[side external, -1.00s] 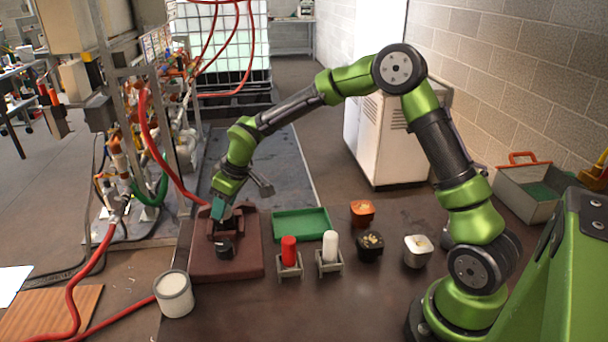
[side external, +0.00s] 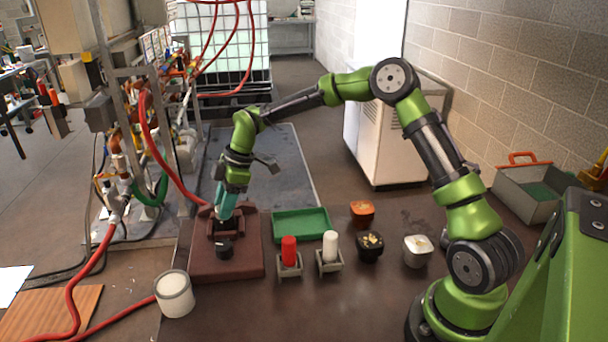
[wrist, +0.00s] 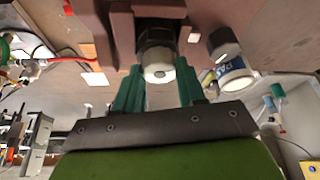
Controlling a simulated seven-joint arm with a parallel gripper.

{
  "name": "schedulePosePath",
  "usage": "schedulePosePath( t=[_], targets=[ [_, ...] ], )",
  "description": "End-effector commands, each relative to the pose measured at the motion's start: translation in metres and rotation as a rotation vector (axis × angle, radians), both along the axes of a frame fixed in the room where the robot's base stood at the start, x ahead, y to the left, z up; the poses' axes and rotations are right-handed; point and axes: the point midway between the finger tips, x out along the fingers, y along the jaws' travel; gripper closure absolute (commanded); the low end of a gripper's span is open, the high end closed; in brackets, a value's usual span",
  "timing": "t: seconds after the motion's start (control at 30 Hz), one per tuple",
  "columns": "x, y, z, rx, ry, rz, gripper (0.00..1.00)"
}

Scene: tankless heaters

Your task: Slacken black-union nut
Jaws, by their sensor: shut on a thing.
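In the wrist view the black union (wrist: 152,34) shows end-on, with a pale round end facing the camera. My gripper (side external: 225,216) comes down from above on the fixture, its teal fingers pointing down and slightly tilted. The exact contact and the nut's threads are hidden.
Red (side external: 289,252) and white (side external: 330,246) cylinders stand in small grey holders to the right. Behind them is a green tray (side external: 301,224). Orange, black and white cups stand further right. A white tub (side external: 174,293) is at the front left, near a red hose (side external: 72,300).

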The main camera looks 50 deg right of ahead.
Motion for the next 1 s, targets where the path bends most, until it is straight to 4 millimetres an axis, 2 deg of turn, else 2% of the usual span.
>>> schedulePosePath(
  t=[0.6, 1.0],
  targets=[
    [0.0042, -0.0011, -0.0008, -0.002, 0.000, 0.579, 0.91],
    [0.0057, -0.0006, -0.0007, -0.003, -0.003, 0.840, 0.91]
  ],
)
